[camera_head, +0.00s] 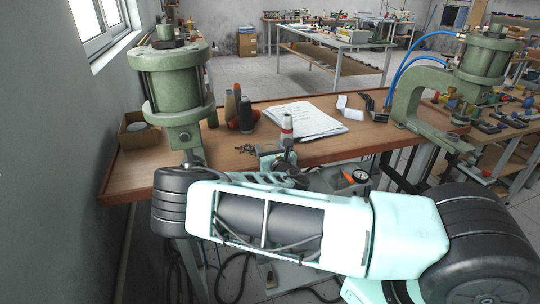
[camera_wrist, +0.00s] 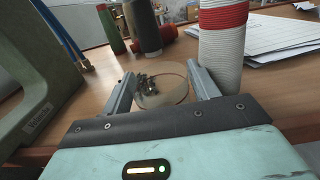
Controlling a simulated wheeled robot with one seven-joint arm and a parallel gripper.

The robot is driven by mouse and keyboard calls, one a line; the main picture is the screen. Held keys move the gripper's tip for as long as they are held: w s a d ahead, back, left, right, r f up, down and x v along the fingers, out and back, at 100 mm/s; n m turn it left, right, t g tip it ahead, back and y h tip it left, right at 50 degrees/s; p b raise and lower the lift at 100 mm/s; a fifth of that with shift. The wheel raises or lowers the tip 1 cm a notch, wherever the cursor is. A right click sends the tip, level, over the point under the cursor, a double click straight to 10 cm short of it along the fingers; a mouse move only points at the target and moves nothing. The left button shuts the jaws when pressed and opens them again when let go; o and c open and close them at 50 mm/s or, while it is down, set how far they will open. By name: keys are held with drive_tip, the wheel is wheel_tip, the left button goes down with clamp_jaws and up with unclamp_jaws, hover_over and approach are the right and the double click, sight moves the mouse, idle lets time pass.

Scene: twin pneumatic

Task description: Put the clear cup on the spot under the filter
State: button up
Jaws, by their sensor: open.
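A clear round cup (camera_wrist: 176,95) shows between the fingers of my gripper (camera_wrist: 161,72) in the wrist view, with the wooden bench behind it. My gripper is open, one finger on each side of the cup; I cannot tell whether either touches it. Dark small bits show through or behind the clear wall. In the head view my gripper (camera_head: 277,158) is at the bench's front edge, partly hidden by my arm, and the cup is not clearly seen there. I cannot make out a filter or a marked spot under it.
A white ribbed roll with a red band (camera_wrist: 222,45) stands close to the right finger. A green press (camera_head: 178,90) is at left, another (camera_head: 483,60) at right.

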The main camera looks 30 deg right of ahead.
drive_tip(key=c, duration=0.8)
drive_tip(key=shift+c, duration=0.5)
drive_tip(key=shift+r, duration=0.15)
